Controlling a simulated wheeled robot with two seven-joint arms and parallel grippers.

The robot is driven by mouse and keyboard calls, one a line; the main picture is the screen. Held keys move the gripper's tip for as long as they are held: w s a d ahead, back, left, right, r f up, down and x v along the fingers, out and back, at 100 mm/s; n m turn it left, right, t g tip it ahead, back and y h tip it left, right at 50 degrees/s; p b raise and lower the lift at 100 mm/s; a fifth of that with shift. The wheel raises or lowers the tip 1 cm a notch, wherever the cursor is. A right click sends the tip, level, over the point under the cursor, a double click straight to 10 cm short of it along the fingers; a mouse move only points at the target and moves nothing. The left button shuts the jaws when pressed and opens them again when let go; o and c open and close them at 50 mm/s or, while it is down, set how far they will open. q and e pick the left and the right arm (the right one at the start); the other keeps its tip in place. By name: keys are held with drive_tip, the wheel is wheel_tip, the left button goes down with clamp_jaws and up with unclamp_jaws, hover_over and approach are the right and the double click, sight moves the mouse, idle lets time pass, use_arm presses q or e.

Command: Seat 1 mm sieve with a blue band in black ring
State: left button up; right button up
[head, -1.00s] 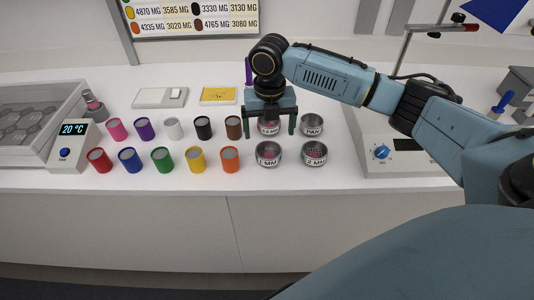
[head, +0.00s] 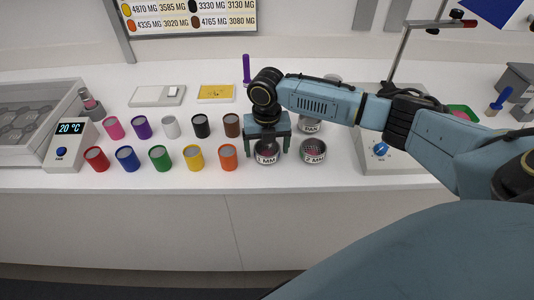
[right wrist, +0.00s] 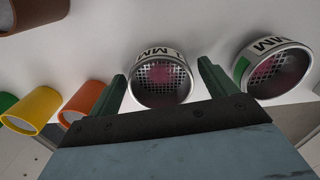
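The sieve marked 1 MM (head: 266,158) stands upright on the white bench, and in the right wrist view it (right wrist: 160,90) shows mesh with a reddish patch below. I cannot make out its blue band. My right gripper (head: 267,148) is open above it, and its fingers (right wrist: 163,75) appear on either side of the sieve, not visibly closed on it. A sieve marked 2 MM (head: 313,152) stands to the right; a green band part shows in the right wrist view (right wrist: 275,70). I cannot identify the black ring. My left gripper is out of view.
A PAN container (head: 310,126) stands behind the sieves. Coloured jars, including an orange one (head: 228,160), stand in two rows to the left. A device with a blue knob (head: 380,149) is at right. The bench's front edge is close to the sieves.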

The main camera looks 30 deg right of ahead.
drive_tip(key=c, duration=0.9)
